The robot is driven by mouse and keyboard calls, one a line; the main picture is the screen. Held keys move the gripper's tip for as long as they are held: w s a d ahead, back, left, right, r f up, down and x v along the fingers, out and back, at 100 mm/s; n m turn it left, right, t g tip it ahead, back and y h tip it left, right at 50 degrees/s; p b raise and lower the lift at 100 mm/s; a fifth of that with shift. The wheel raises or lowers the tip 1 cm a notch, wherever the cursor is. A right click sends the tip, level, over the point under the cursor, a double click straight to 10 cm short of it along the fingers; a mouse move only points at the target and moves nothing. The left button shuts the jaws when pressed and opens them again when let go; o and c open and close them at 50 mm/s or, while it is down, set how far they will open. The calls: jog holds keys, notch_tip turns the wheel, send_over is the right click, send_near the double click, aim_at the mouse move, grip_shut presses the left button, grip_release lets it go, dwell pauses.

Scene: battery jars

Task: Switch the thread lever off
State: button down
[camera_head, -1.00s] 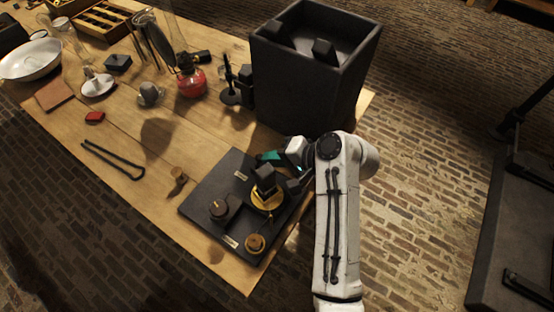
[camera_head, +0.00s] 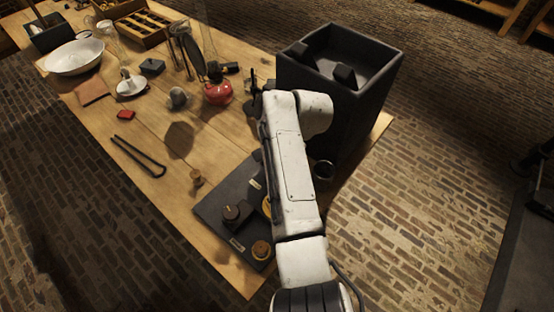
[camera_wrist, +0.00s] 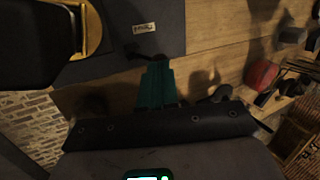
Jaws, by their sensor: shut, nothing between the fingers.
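The dark board (camera_head: 209,207) lies at the table's front edge, partly hidden by my arm. It carries a dark round knob (camera_head: 236,214), a brass knob (camera_head: 261,250) and a brass piece (camera_head: 267,205) half covered by my arm. In the wrist view the board (camera_wrist: 110,52) has a small label (camera_wrist: 143,28), and a black block (camera_wrist: 38,40) with a brass rim (camera_wrist: 92,28) is at upper left. My gripper (camera_wrist: 154,62) shows its green fingers shut and empty, by the board's edge. I cannot tell which part is the thread lever.
A tall dark open bin (camera_head: 335,88) stands behind the board, close to my arm. A red lamp (camera_head: 217,93), black tongs (camera_head: 139,157) and a small wooden peg (camera_head: 197,178) are on the table. Bare wood (camera_head: 165,195) lies left of the board.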

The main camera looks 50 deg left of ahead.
jog(key=shift+s+a+f, duration=0.1)
jog(key=shift+a+f, duration=0.05)
jog(key=shift+a, duration=0.2)
jog(key=shift+d, duration=0.1)
jog(key=shift+r, duration=0.2)
jog(key=shift+r+p, duration=0.7)
jog(key=shift+p, duration=0.05)
jog(key=p+v, duration=0.2)
jog(key=v, duration=1.2)
jog(key=shift+d+f, duration=0.25)
jog(key=shift+d, duration=0.05)
